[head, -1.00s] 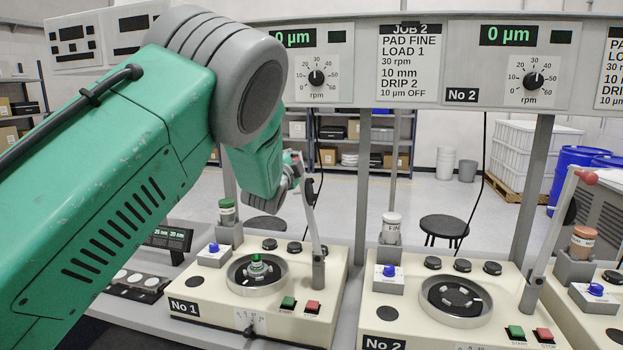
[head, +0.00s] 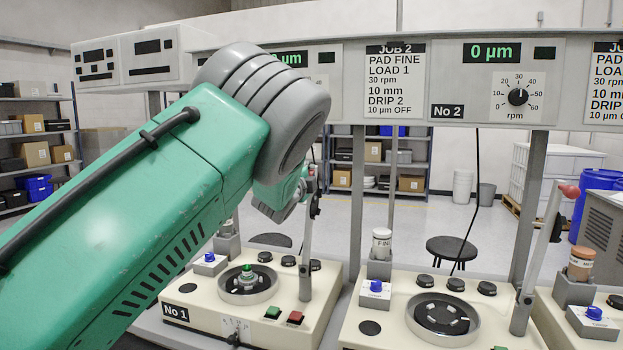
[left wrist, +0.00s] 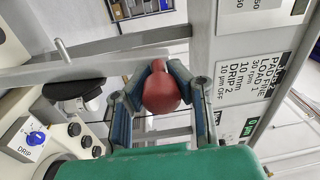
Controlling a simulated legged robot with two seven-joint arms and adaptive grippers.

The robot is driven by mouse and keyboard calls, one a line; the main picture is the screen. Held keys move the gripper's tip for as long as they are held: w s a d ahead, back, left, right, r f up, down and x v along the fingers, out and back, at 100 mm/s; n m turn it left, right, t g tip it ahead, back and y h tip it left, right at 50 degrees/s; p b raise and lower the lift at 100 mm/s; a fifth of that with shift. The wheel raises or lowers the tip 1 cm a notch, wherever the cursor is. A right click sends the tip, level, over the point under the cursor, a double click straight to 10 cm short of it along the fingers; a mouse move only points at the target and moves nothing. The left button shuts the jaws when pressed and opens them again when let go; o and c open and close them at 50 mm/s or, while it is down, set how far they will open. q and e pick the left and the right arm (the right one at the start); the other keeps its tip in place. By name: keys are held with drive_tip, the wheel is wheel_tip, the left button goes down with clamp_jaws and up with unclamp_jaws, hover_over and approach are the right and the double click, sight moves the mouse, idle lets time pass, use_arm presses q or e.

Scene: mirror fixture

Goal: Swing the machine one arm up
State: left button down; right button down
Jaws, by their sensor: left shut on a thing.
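Machine one (head: 172,312), labelled No 1, is a cream bench unit with a round plate (head: 270,291) and a green-topped piece (head: 248,274) on it. Its grey arm (head: 306,250) stands nearly upright from the post at the machine's right side. My left gripper (head: 310,192) is at the arm's top end, partly hidden behind my own green arm. In the left wrist view the gripper's fingers (left wrist: 158,95) are closed around the arm's red knob (left wrist: 161,93). The grey bar (left wrist: 75,72) runs off to the left there. My right gripper is not in view.
Machine two (head: 365,325) stands to the right, its own red-knobbed arm (head: 545,235) leaning up. A panel with displays (head: 490,80) spans above the machines on grey posts (head: 357,200). Bottles (head: 381,243) and blue-knobbed drip blocks (head: 375,290) stand on the machines.

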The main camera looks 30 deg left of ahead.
use_arm(q)
drive_tip(key=shift+s+f+g, duration=0.1)
drive_tip(key=shift+f+g, duration=0.2)
drive_tip(key=shift+f, duration=0.4)
drive_tip(key=c, duration=1.7)
unclamp_jaws()
drive_tip(key=shift+d, duration=0.1)
drive_tip(key=shift+c, duration=0.2)
drive_tip(key=o, duration=0.5)
drive_tip(key=shift+s+d+r, duration=0.1)
drive_tip(key=shift+s+r, duration=0.1)
drive_tip(key=shift+s+d+r, duration=0.2)
drive_tip(key=shift+d+r, duration=0.1)
drive_tip(key=shift+r, duration=0.1)
drive_tip(key=shift+w+d, duration=0.1)
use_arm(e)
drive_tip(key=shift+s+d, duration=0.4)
use_arm(q)
drive_tip(key=shift+s+f, duration=0.1)
drive_tip(key=shift+s, duration=0.1)
drive_tip(key=v, duration=0.7)
drive_tip(key=shift+d, duration=0.3)
